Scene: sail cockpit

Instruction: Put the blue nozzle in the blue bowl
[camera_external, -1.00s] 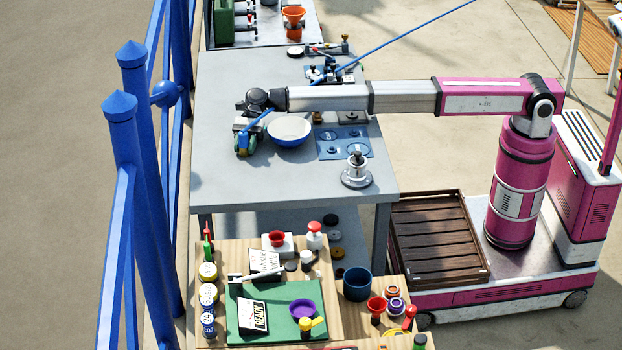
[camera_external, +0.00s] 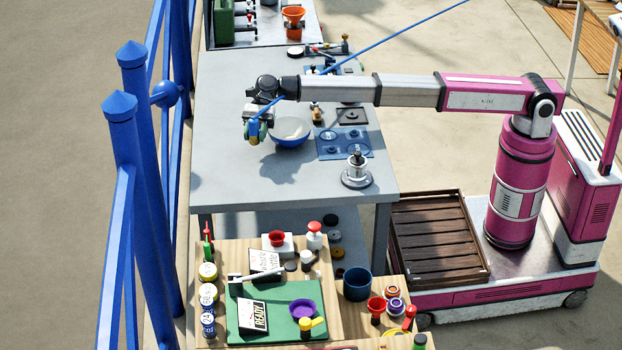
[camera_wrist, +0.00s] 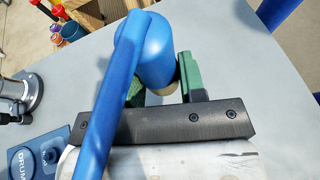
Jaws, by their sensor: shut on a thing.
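The blue nozzle (camera_wrist: 158,50) is between the green fingers of my gripper (camera_wrist: 163,92) in the wrist view, with a long blue rod-like part running down across the picture. In the outside view the nozzle (camera_external: 255,131) hangs under my gripper (camera_external: 256,128), and a thin blue rod runs from there far to the upper right. The blue bowl (camera_external: 290,142), pale inside, stands on the grey table just right of the gripper, partly behind it. The gripper is shut on the nozzle, at the bowl's left side in the picture. I cannot tell its exact height.
A blue panel (camera_external: 344,152) with round marks and a silver winch-like fitting (camera_external: 357,172) are right of the bowl. Small fittings stand behind. The grey table (camera_external: 225,175) is clear in front and left. A blue railing (camera_external: 140,180) runs along the left.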

